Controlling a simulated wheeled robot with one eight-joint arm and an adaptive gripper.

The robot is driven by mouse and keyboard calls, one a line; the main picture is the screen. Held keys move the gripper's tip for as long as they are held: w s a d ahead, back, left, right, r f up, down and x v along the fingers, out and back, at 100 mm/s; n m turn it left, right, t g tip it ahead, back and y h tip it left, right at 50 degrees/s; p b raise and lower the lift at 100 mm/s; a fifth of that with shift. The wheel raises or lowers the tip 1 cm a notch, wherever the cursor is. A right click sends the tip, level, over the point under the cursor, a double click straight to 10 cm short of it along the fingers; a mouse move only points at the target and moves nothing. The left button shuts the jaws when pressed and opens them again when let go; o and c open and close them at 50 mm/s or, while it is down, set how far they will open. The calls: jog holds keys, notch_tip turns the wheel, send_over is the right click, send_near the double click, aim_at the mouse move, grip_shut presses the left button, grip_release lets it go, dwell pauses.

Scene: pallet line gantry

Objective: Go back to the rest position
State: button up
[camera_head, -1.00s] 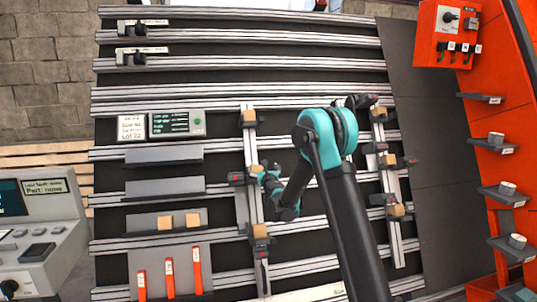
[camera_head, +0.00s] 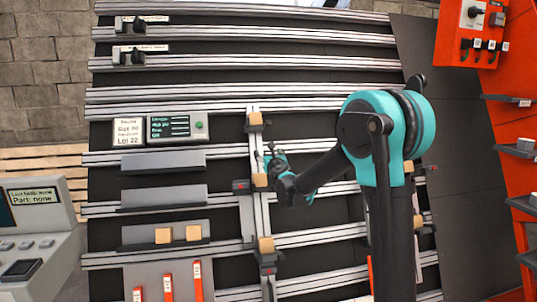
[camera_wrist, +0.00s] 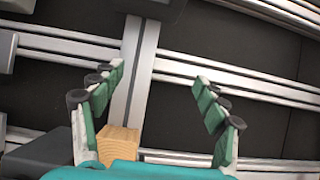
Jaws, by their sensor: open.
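My gripper (camera_head: 274,153) is open and empty. In the head view it is just right of the upright rail, up and to the right of the middle wooden block (camera_head: 260,180). In the wrist view the two green-padded fingers (camera_wrist: 160,78) stand wide apart. A wooden block (camera_wrist: 120,143) shows there at the foot of the left finger, on the rail. No block lies between the fingertips. My arm is bent, with its big teal elbow right of the rail.
The upright aluminium rail (camera_head: 257,213) carries several clamps and wooden blocks. A second upright rail is mostly hidden behind my arm. Shelves with two blocks (camera_head: 193,233) and a green display (camera_head: 177,127) are left. A console (camera_head: 37,225) and an orange rack (camera_head: 520,175) flank the panel.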

jog(key=shift+s+d, duration=0.1)
jog(key=shift+d, duration=0.2)
jog(key=s+d+f+m+g+h, duration=0.1)
jog(key=s+d+m+h, duration=0.3)
jog(key=d+m, duration=0.4)
jog(key=s+d+f+m+h, duration=0.1)
jog(key=s+d+m+h, duration=0.2)
jog(key=d+m, duration=0.6)
jog(key=s+d+f+m+g+h, duration=0.35)
jog(key=s+d+f+m, duration=0.45)
jog(key=s+d, duration=0.35)
jog(key=s+d+f+m+g+y, duration=0.2)
jog(key=s+d+f+m+g, duration=0.2)
jog(key=s+f+m+g, duration=0.55)
jog(key=s+a+f+m+y, duration=0.2)
jog(key=s+f, duration=0.3)
jog(key=s, duration=0.4)
jog(key=s+a+f+m+y, duration=0.1)
jog(key=s+a+f+m, duration=0.1)
jog(key=s+f, duration=0.3)
jog(key=s+a, duration=0.1)
jog(key=s, duration=0.3)
jog(key=shift+a+y, duration=0.3)
jog(key=shift+y, duration=0.05)
